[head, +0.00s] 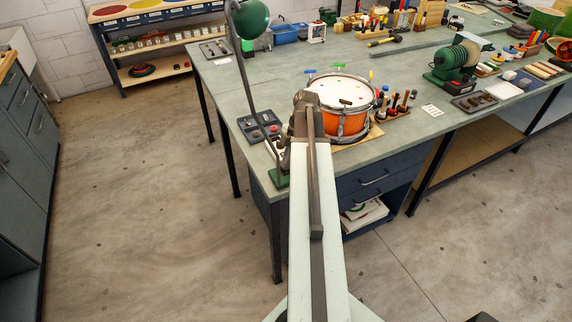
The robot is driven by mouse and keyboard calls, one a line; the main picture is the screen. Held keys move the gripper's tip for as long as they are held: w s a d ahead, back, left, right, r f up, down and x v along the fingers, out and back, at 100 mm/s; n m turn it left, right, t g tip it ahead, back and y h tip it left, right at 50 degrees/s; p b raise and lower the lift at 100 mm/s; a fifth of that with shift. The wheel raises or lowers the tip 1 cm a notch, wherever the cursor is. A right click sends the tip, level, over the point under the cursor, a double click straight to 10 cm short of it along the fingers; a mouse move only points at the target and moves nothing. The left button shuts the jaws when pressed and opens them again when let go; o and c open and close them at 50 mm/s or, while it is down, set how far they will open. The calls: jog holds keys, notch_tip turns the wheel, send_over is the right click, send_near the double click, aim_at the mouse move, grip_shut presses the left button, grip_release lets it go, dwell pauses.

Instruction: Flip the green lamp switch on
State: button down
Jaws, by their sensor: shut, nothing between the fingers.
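The green lamp (252,18) stands at the bench's near left corner. Its thin arm runs down to a green base (278,179) at the bench edge. I cannot make out its switch; it is too small or hidden behind my arm. My gripper (306,97) is shut and empty. In the picture it lies right of the lamp's arm and overlaps the left side of the orange drum. I cannot tell whether it touches the drum.
The orange drum (352,124) sits on the bench (320,62). A dark tray of small parts (251,127) lies left of my gripper. A rack of tools (402,104) stands right of the drum. A green machine (452,66) is farther right. Open floor lies left.

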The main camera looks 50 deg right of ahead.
dwell(0.3)
jog(key=shift+r, duration=0.25)
notch_tip(320, 180, up, 4)
jog(key=p, duration=0.4)
jog(key=shift+a+f, duration=0.1)
jog(key=shift+a, duration=0.05)
jog(key=s+p+v, duration=0.2)
jog(key=p+v, duration=0.7)
jog(key=shift+r, duration=0.25)
jog(key=shift+s+a, duration=0.1)
jog(key=shift+a, duration=0.05)
